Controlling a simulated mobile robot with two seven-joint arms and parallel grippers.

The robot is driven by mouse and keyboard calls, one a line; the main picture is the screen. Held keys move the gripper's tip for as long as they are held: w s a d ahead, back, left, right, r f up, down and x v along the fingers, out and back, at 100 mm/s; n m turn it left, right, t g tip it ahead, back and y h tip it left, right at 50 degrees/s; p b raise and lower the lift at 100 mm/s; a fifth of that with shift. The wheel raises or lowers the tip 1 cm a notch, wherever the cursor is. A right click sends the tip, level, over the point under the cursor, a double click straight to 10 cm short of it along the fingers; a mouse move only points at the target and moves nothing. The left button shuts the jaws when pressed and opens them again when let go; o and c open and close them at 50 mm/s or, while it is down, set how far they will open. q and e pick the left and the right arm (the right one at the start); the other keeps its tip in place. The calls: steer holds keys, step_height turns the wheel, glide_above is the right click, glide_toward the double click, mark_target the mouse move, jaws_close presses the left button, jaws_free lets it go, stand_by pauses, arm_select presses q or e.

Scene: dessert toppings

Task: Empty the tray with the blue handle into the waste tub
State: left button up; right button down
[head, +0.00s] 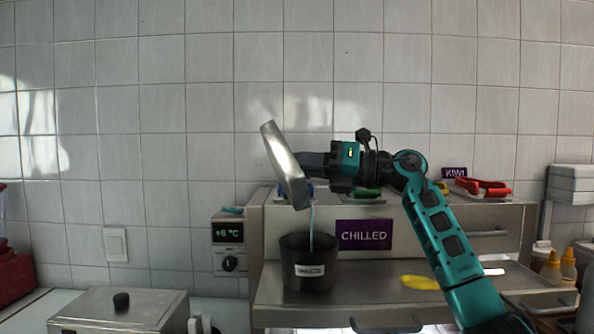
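A metal tray (283,158) is tilted steeply in the air, its lower end over the dark grey tub (309,272). A bit of blue (308,190) shows beside the tray at my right gripper (307,175). The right gripper is shut on the tray, its fingertips partly hidden behind it. A thin pale stream (311,226) runs from the tray's lower corner into the tub. The tub stands upright on the metal shelf with a white label too small to read. How full it is cannot be seen. My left gripper is not in view.
Behind the tub is the chilled cabinet with a purple CHILLED sign (364,234). Red handles (483,187) and a green handle (367,193) lie on top. A yellow item (420,282) lies on the shelf at right. A lidded metal box (120,311) stands front left.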

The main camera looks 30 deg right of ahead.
mark_target(280, 175)
steer(key=shift+d+b, duration=0.15)
steer(key=shift+b, duration=0.3)
steer(key=shift+r+t+p, duration=0.15)
steer(key=shift+t+p, duration=0.15)
steer(key=shift+p, duration=0.1)
steer(key=shift+w+a+g+h+p, duration=0.1)
steer(key=shift+a+g+h+p, duration=0.25)
steer(key=shift+g+p, duration=0.4)
steer(key=shift+w+a+f+n+g+h, duration=0.25)
steer(key=shift+a+f+n+g+h, duration=0.2)
steer(key=shift+a+h, duration=0.3)
steer(key=shift+w+a+f+n+g+h, duration=0.2)
steer(key=shift+a+f+n+g+h, duration=0.25)
steer(key=shift+h, duration=0.35)
steer(key=shift+w+a+f+g+h, duration=0.1)
steer(key=shift+a+f+g+h, duration=0.2)
steer(key=shift+h, duration=0.2)
steer(key=shift+w+a+f+n+g+h, duration=0.2)
steer(key=shift+a+f+g+h, duration=0.25)
steer(key=shift+h, duration=0.6)
steer(key=shift+w+a+f+n+g+h, duration=0.1)
steer(key=shift+a+f+n+g+h, duration=0.4)
steer(key=shift+h, duration=0.5)
steer(key=shift+w+a+f+n+g+h, duration=0.1)
steer(key=shift+a+f+g+h, duration=0.2)
steer(key=shift+g+h, duration=0.55)
steer(key=shift+d+t, duration=0.1)
steer(key=shift+t, duration=0.15)
